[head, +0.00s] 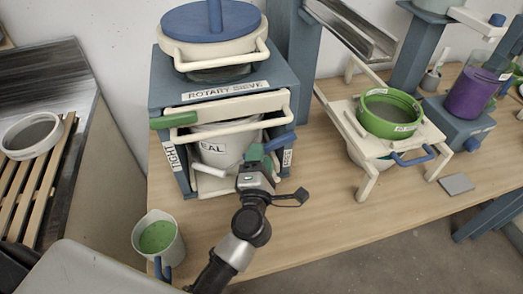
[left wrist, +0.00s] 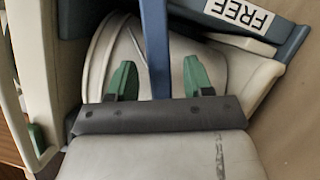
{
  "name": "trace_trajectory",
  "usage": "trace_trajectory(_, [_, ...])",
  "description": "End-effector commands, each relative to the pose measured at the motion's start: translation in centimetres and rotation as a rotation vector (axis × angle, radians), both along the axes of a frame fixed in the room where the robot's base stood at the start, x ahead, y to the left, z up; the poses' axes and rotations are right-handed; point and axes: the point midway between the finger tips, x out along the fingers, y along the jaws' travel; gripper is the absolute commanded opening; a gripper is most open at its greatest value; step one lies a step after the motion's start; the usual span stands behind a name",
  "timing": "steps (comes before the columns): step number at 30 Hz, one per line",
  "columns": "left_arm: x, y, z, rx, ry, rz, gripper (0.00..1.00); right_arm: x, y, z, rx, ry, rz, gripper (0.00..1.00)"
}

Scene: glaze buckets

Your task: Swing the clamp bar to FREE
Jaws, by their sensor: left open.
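The rotary sieve stand (head: 165,85) is at the left of the bench. A blue lever (head: 280,142), which looks like the clamp bar's handle, is low on its right side, by the FREE label (head: 287,158). The TIGHT label (head: 174,157) is on the left post. My left gripper (head: 259,155) is at the stand's front right, open. In the left wrist view, the blue lever (left wrist: 155,40) runs between the green fingertips (left wrist: 160,78), with gaps on both sides. The FREE label (left wrist: 240,12) is at upper right. A pale bucket (head: 218,150) is inside the stand, partly hidden.
A cup of green glaze (head: 158,237) stands at the bench's front left. A green-rimmed sieve (head: 390,112) sits on a cream stand to the right. A purple container (head: 470,92) is farther right. The bench front between is mostly clear.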

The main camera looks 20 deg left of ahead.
Motion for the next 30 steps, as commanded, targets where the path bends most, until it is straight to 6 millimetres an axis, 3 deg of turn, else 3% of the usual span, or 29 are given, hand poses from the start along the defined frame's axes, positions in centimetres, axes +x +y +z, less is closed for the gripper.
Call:
trace_trajectory(3, [-2.6,-0.6,-0.7,-0.003,0.004,-0.002,0.51,0.0,0.0,-0.7,0.000,-0.001,0.000,0.43])
trace_trajectory(10, [-6.5,-1.5,-1.2,-0.001,0.003,-0.001,0.51,0.0,0.0,-1.5,0.000,0.000,0.000,0.43])
trace_trajectory(15, [-7.8,-1.8,-1.2,0.000,0.002,-0.002,0.51,0.0,0.0,-1.7,0.000,0.000,0.001,0.43])
trace_trajectory(23, [-7.9,-1.8,-1.2,0.000,0.000,-0.001,0.51,0.0,0.0,-1.7,0.000,0.000,0.001,0.43])
trace_trajectory(30, [-7.9,-1.9,-1.0,0.013,-0.004,-0.010,0.17,0.4,0.0,-1.7,0.000,-0.005,0.001,0.43])
